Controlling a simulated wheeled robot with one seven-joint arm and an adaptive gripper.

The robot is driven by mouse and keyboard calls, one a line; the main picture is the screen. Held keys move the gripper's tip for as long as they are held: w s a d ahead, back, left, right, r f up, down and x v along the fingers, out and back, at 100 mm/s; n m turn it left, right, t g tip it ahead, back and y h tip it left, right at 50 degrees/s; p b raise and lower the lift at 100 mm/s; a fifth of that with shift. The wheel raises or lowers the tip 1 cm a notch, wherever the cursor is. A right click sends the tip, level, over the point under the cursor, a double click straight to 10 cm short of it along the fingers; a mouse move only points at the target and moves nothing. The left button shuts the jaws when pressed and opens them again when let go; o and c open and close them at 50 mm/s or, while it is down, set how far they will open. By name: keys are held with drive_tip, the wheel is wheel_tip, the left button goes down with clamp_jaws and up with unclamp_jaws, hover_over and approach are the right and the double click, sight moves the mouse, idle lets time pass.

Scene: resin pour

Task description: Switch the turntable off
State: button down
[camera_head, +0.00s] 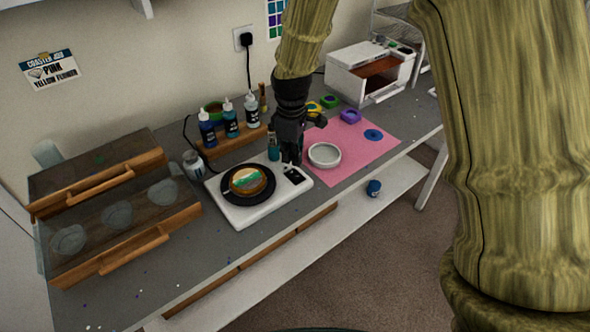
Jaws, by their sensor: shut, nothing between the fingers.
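The turntable (245,211) is a white slab on the grey bench, with a dark round platter (261,201) to its left. A round brown piece with green and pale patches (247,180) lies on the platter. A small dark switch panel (294,176) is at the turntable's right end. I cannot read its on or off state. My gripper (290,160) is shut and empty, pointing down at or just above this panel. I cannot tell whether its tips touch it. I cannot tell from this one view whether the platter turns.
A pink mat (378,150) with a white ring-shaped dish (324,155) lies just right of the turntable. Several bottles (230,124) stand in a wooden rack behind it. A clear-lidded wooden case (160,222) is at left. A white box-like machine (352,79) stands at the back right.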

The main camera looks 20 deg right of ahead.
sight(292, 172)
drive_tip(key=shift+r+p, duration=1.35)
drive_tip(key=shift+r, duration=0.4)
